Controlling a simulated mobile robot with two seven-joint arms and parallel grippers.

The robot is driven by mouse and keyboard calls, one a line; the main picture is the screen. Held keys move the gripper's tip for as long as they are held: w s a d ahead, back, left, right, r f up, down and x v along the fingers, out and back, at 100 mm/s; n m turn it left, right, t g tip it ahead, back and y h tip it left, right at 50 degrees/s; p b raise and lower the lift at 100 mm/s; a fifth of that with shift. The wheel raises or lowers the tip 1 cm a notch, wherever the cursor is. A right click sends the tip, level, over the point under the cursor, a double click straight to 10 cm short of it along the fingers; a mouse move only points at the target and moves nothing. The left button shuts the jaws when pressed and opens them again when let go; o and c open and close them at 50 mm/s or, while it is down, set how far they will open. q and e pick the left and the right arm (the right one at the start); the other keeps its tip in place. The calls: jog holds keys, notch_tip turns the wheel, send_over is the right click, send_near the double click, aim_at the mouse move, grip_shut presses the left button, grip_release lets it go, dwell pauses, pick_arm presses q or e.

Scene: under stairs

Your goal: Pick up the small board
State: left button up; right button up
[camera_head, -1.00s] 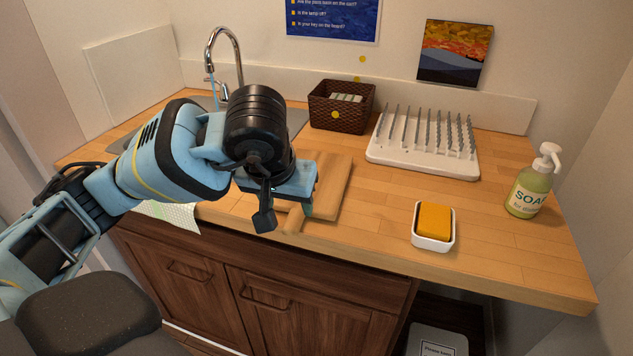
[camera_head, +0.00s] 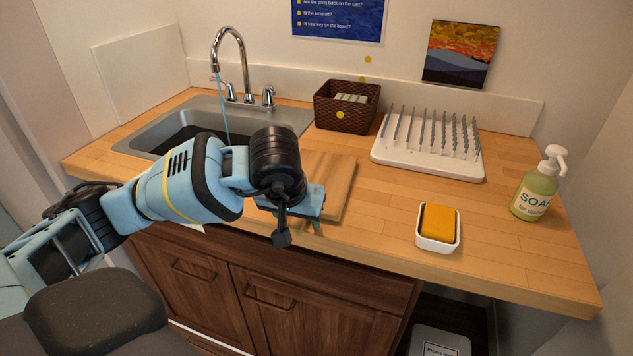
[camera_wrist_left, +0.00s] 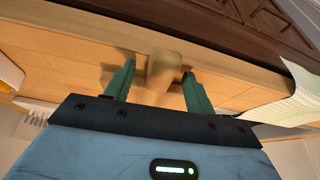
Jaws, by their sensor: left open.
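The small board (camera_head: 338,185) is a light wooden board lying on the counter near its front edge, right of the sink. My left arm covers its left and front part in the head view. My left gripper (camera_head: 302,222) is low at the counter's front edge, over the board's near end. In the left wrist view, the board's rounded handle (camera_wrist_left: 164,66) lies between the two green fingers of the open left gripper (camera_wrist_left: 158,78). A gap shows on the left side of the handle; the right finger is close to it. My right gripper is not in view.
Behind are a sink (camera_head: 170,122) with a running tap (camera_head: 245,75), a brown basket (camera_head: 346,108) and a white drying rack (camera_head: 428,152). A sponge dish (camera_head: 437,242) and soap bottle (camera_head: 536,190) stand to the right. A patterned cloth (camera_wrist_left: 295,98) hangs near the gripper.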

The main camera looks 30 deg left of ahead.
pick_arm(q)
jog(key=shift+c, duration=0.2)
grip_shut()
jog(key=shift+r, duration=0.15)
